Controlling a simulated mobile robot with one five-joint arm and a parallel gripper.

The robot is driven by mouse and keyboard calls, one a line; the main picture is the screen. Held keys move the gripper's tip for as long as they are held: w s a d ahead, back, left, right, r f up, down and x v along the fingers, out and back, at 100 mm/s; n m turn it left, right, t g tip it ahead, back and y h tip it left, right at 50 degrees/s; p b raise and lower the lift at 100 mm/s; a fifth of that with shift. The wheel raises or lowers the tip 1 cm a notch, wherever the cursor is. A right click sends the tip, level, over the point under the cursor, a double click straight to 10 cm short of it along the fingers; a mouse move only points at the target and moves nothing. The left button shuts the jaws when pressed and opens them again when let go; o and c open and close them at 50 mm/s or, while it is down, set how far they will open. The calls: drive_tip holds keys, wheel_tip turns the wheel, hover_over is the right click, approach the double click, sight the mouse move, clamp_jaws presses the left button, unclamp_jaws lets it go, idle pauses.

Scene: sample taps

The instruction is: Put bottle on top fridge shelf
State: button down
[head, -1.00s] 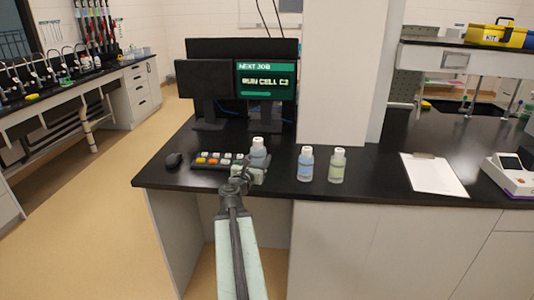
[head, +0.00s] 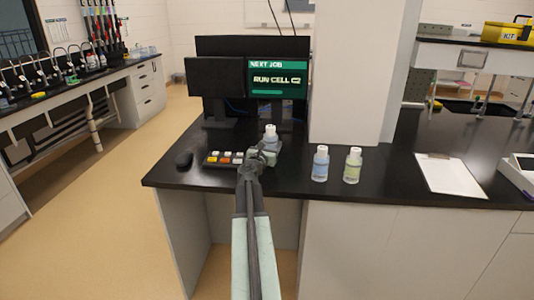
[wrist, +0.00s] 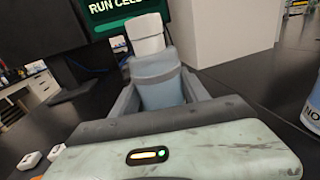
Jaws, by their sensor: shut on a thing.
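A bottle with a white cap and a blue-grey body (wrist: 160,88) is between the fingers of my gripper (wrist: 158,100) in the wrist view. My gripper is shut on it. In the head view the held bottle (head: 271,138) is above the black bench, behind my gripper (head: 264,155), which hides its lower part. I cannot tell whether its base touches the bench. A second bottle with blue liquid (head: 320,164) and one with yellow-green liquid (head: 352,166) stand upright on the bench to the right. No fridge is visible.
A button panel (head: 222,158) and a mouse (head: 184,159) lie left of the held bottle. Two monitors (head: 278,80) stand behind it. A white pillar (head: 350,75) rises behind the standing bottles. A clipboard (head: 450,174) lies farther right. Open floor (head: 100,235) is at left.

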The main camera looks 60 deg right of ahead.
wheel_tip(320, 180, down, 4)
drive_tip(key=b, duration=0.3)
drive_tip(key=shift+s+r, duration=0.1)
drive_tip(key=shift+r, duration=0.3)
drive_tip(key=shift+w+f, duration=0.15)
drive_tip(key=shift+w, duration=0.05)
drive_tip(key=c, duration=0.6)
unclamp_jaws()
drive_tip(key=shift+o, duration=0.2)
drive_tip(key=shift+r+p, duration=0.2)
drive_tip(key=shift+p, duration=0.1)
drive_tip(key=a, duration=0.4)
drive_tip(key=s+a, duration=0.1)
drive_tip(key=a, duration=0.3)
drive_tip(key=s+a, duration=0.1)
drive_tip(key=a, duration=0.3)
